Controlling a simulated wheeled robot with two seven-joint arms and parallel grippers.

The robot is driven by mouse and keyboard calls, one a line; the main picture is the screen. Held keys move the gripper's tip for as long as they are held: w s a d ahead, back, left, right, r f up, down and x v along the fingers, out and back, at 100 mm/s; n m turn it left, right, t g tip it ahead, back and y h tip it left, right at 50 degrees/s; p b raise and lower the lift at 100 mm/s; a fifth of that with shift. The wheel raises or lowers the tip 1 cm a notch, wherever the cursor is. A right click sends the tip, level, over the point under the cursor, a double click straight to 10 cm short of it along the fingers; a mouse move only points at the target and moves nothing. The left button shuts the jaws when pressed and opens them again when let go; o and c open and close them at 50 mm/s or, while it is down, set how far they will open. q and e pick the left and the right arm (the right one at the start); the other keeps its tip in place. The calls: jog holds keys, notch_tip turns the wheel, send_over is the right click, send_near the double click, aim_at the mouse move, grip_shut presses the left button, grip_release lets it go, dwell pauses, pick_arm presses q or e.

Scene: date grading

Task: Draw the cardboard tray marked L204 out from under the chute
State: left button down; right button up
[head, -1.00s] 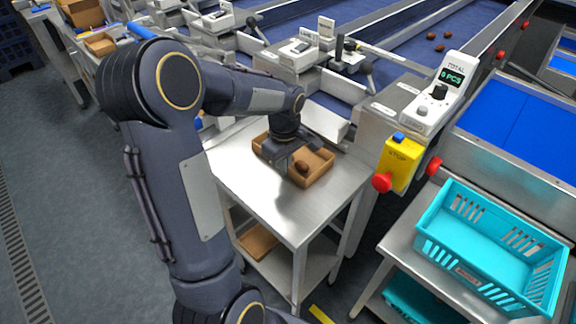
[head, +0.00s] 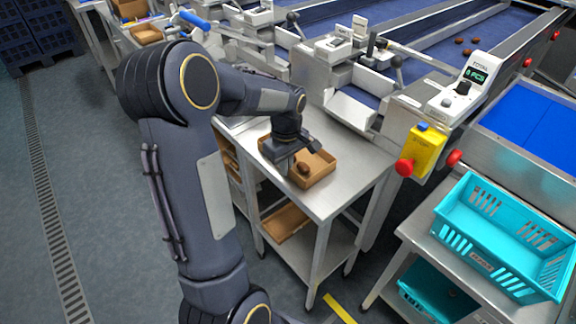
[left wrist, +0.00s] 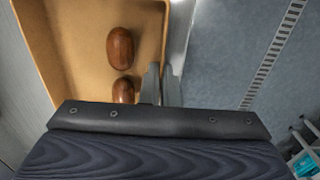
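The cardboard tray (head: 320,175) sits on the steel table (head: 350,185), in front of the metal chute (head: 350,110) and clear of it in the head view. No L204 marking is readable. A brown date shows inside it; the left wrist view shows two dates (left wrist: 120,48) on the tray floor (left wrist: 80,45). My left gripper (head: 287,165) is at the tray's near-left side. In the left wrist view its fingers (left wrist: 161,80) stand close together on either side of the tray wall and appear shut on it. My right gripper is out of view.
A yellow stop box (head: 424,150) with red buttons is right of the table. A teal crate (head: 500,225) stands on a stand at the right. Another cardboard tray (head: 286,222) lies on the table's lower shelf. Floor at the left is open.

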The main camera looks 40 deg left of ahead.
pick_arm(q)
jog(key=shift+s, duration=0.1)
jog(key=c, duration=1.6)
grip_release()
notch_tip(320, 180, up, 8)
jog(key=shift+f, duration=0.2)
jog(key=shift+r, duration=0.1)
